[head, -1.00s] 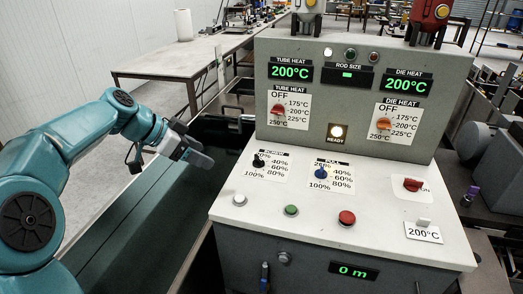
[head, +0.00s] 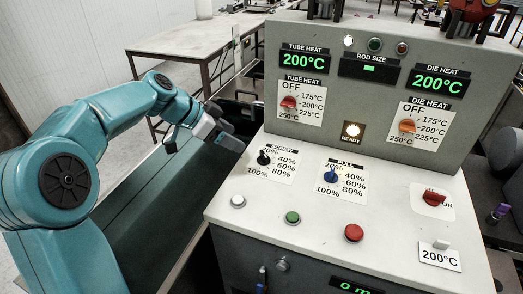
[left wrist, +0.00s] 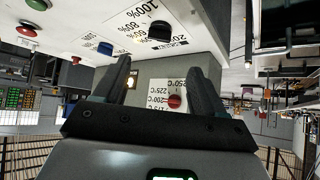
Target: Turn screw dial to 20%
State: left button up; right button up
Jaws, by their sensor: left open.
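The screw dial (head: 263,158) is a small black knob on the white sloping panel, at the left of its 20% to 100% scale. It also shows upside down in the left wrist view (left wrist: 160,32). I cannot tell exactly which mark it points to. My left gripper (head: 232,141) is above and to the left of the dial in the head view, apart from it. Its two dark fingers (left wrist: 163,85) are spread with nothing between them; the dial lies beyond them, toward the top of the wrist view. My right gripper is not in view.
The blue pull dial (head: 331,173) is right of the screw dial. White (head: 238,201), green (head: 292,217) and red (head: 354,232) buttons sit in front. The upright panel behind carries the red tube heat knob (head: 288,102) and orange die heat knob (head: 407,126).

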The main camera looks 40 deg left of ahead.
aim_at(263, 154)
pick_arm(q)
jog(key=x, duration=1.1)
jog(key=shift+w+d+f+p, duration=0.1)
jog(key=shift+f+p, duration=0.05)
jog(key=shift+p, duration=0.25)
jog(key=c, duration=1.1)
